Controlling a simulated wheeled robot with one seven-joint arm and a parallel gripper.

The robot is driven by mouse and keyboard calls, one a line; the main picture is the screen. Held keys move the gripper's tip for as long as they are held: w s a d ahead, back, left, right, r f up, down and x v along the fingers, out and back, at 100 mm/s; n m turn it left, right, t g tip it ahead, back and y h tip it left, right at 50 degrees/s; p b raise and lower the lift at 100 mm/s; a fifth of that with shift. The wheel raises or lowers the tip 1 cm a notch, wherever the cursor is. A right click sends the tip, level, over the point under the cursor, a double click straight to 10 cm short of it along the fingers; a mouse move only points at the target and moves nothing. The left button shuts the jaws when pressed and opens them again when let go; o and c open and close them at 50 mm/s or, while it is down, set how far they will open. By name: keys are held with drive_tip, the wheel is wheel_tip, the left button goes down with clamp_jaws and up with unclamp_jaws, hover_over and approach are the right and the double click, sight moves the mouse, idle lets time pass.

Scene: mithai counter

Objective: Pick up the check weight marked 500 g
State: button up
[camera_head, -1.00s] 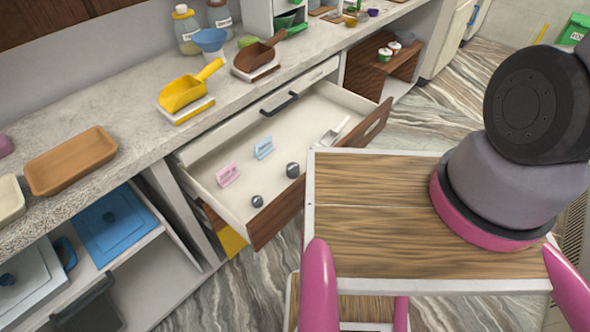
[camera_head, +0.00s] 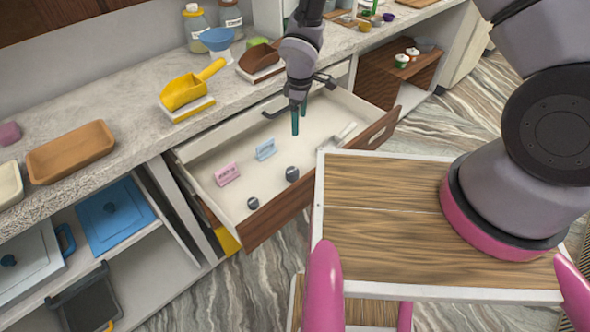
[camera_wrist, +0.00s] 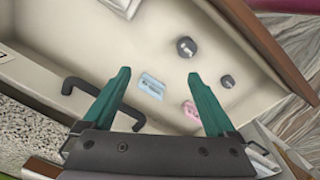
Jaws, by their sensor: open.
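Two dark grey knobbed weights stand in the open drawer (camera_head: 313,127): a larger one (camera_head: 292,174) and a smaller one (camera_head: 253,203) nearer the drawer's front corner. No marking is readable on either, so I cannot tell which is 500 g. The wrist view also shows the larger weight (camera_wrist: 186,46) and the smaller weight (camera_wrist: 228,81), both beyond my fingertips. My gripper (camera_head: 300,118) is open and empty, fingers pointing down over the drawer's back part, apart from both weights. Its teal fingers also show in the wrist view (camera_wrist: 158,75).
A pale tool (camera_head: 340,135) lies at the drawer's right. The counter above holds a yellow scoop (camera_head: 185,90) and a brown tray (camera_head: 70,152).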

drive_tip(key=s+a+f+n, duration=0.2)
drive_tip(key=s+f, duration=0.3)
drive_tip(key=f, duration=0.3)
hover_over(292, 171)
drive_tip(key=shift+g, duration=0.4)
wheel_tip(292, 171, down, 5)
drive_tip(key=shift+d+r, duration=0.1)
drive_tip(key=shift+r, duration=0.1)
drive_tip(key=shift+w+f, duration=0.1)
drive_tip(key=shift+f, duration=3.05)
clamp_jaws()
